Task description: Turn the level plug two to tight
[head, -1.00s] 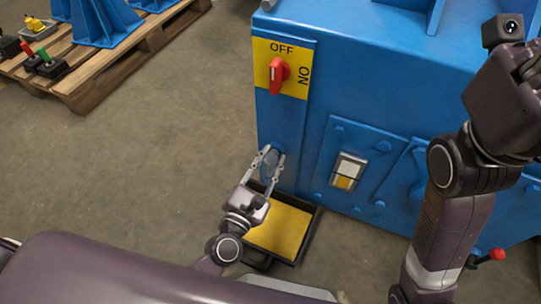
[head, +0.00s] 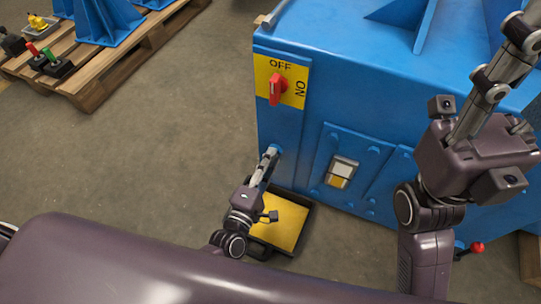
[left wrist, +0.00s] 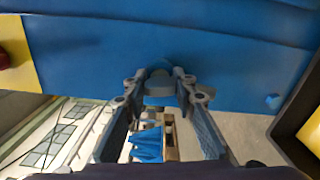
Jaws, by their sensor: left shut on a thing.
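The level plug (head: 272,151) is a small blue-grey knob low on the front of the blue machine (head: 300,120). My left gripper (head: 268,162) points at it from below, with its fingers seen edge-on in the head view. In the left wrist view, the plug (left wrist: 159,84) sits between the two fingertips (left wrist: 160,90), which are shut on it. The fingers partly hide the plug. How far it is turned cannot be seen. My right gripper (head: 505,75) is raised at the right of the head view, away from the plug; its opening is unclear.
A black-rimmed yellow tray (head: 311,222) lies on the floor under the plug. A red switch (head: 277,90) on a yellow plate and a sight glass (head: 341,172) are nearby. A pallet (head: 95,88) stands at upper left; the floor between is clear.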

